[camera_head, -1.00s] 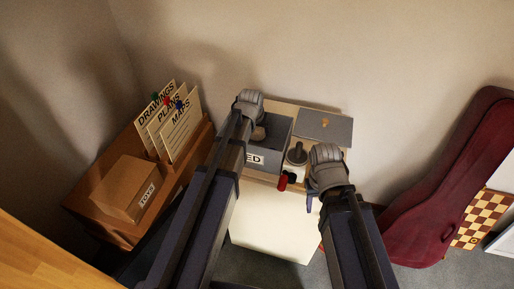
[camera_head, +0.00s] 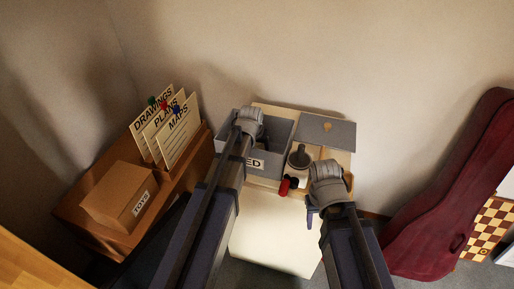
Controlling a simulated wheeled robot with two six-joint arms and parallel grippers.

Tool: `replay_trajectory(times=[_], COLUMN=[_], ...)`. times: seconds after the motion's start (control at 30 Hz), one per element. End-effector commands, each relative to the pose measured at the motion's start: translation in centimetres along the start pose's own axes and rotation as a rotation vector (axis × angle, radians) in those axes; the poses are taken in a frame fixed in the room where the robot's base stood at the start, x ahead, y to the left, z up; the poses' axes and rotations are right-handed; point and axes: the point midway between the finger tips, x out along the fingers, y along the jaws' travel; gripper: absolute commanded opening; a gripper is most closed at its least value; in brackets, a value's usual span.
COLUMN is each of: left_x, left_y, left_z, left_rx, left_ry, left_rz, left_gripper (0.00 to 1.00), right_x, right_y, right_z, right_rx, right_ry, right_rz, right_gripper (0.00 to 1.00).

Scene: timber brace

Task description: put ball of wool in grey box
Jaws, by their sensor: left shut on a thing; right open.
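The grey box (camera_head: 274,161) stands on the small table near the wall, with a white label ending in "ED" on its front. It is open at the top. My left gripper (camera_head: 249,122) is over the box opening, its jaws shut. The ball of wool is hidden behind that gripper and arm now; a brown round thing shows just under the gripper in the earlier frame. My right gripper (camera_head: 327,172) is open, near the table's right side. What lies between its fingers is hidden by the hand.
A grey panel with a bulb mark (camera_head: 327,130) lies right of the box. A dark round-based object (camera_head: 300,157) and a red thing (camera_head: 285,187) lie between box and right gripper. A brown box (camera_head: 120,196) and file cards (camera_head: 170,130) stand left; a red instrument case (camera_head: 455,200) leans right.

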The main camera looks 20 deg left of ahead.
Motion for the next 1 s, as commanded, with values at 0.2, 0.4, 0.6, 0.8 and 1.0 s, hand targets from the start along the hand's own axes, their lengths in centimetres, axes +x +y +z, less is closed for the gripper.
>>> replay_trajectory(times=[0.2, 0.4, 0.6, 0.8, 1.0], left_x=[0.3, 0.3, 0.2, -0.6, -2.8], left_y=[0.0, 0.0, 0.0, 0.0, 0.0], left_z=[0.1, 0.1, 0.1, -0.1, -0.1], left_rx=[0.0, 0.0, 0.0, 0.0, 0.0], left_ry=[0.0, 0.0, 0.0, 0.0, 0.0], left_rz=[0.0, 0.0, 0.0, 0.0, 0.0], left_gripper=[0.84, 1.0, 1.0, 1.0, 1.0], right_x=[0.3, 0.3, 0.2, -0.6, -2.6], right_y=[0.0, 0.0, 0.0, 0.1, 0.2], right_z=[0.0, 0.0, 0.0, 0.0, 0.1], right_rx=[0.0, 0.0, 0.0, 0.0, 0.0], right_ry=[0.0, 0.0, 0.0, 0.0, 0.0], right_rz=[0.0, 0.0, 0.0, 0.0, 0.0], right_gripper=[0.5, 0.5, 0.5, 0.5, 0.5])
